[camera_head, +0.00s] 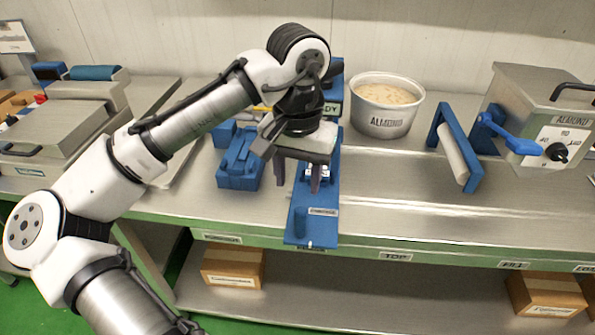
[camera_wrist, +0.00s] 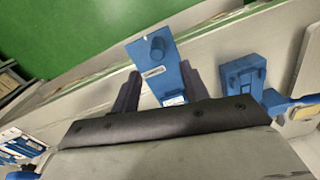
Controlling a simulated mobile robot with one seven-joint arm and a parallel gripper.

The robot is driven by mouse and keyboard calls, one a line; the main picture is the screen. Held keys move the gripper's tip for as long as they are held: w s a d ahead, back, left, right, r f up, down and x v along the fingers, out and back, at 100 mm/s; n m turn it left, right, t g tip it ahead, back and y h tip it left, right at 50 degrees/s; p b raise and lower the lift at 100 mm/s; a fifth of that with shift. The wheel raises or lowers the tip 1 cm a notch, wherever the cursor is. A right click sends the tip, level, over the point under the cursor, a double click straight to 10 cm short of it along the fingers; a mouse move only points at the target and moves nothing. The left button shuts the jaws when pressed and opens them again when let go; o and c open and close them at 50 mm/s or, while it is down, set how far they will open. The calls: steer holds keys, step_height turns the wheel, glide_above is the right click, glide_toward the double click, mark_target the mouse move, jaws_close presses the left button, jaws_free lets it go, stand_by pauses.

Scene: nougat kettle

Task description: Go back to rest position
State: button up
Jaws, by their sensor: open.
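My gripper (camera_head: 300,176) hangs from my arm over the blue stand (camera_head: 312,222) on the bench, its fingers pointing down and apart. In the wrist view my gripper (camera_wrist: 160,92) shows two dark fingers, one on each side of the blue stand (camera_wrist: 155,55). Nothing is seen held between them. I cannot tell whether the fingers touch the stand. The upper back part of the stand is partly hidden behind my wrist in the head view.
A blue fixture (camera_head: 238,165) sits close left of my gripper. To the right are an almond pot (camera_head: 386,108), a blue-framed roller (camera_head: 454,148) and a metal almond machine (camera_head: 545,110). Cardboard boxes (camera_head: 232,266) lie on the lower shelf. The bench front right of the stand is clear.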

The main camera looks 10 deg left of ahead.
steer(key=shift+r, duration=0.7)
